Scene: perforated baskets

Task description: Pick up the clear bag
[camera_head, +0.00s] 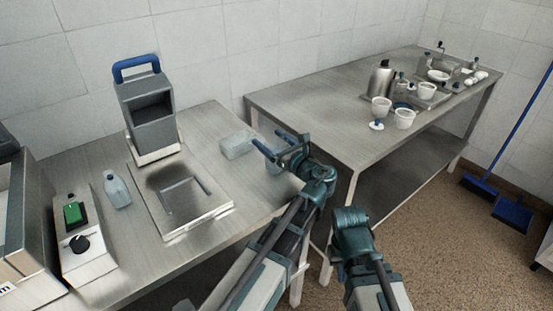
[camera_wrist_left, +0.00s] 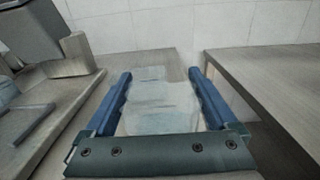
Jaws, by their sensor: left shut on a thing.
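A clear bag (camera_wrist_left: 160,108) lies between the two blue fingers of my left gripper (camera_wrist_left: 160,82) in the left wrist view. My left gripper (camera_head: 272,143) is shut on this bag at the right end of the left table in the head view. Part of the bag (camera_head: 274,168) shows below the fingers there; the rest is hidden by the gripper. A second clear, boxy package (camera_head: 238,145) lies on the table just left of the gripper; it also shows beyond the held bag in the left wrist view (camera_wrist_left: 149,73). My right arm shows at lower centre, but its fingers are not visible.
A scale-like steel plate (camera_head: 190,205) with a blue-handled grey holder (camera_head: 147,105) stands to the left. A clear bottle (camera_head: 117,190) and a green-button box (camera_head: 77,240) stand further left. A second steel table (camera_head: 300,105) with cups is at right, across a gap.

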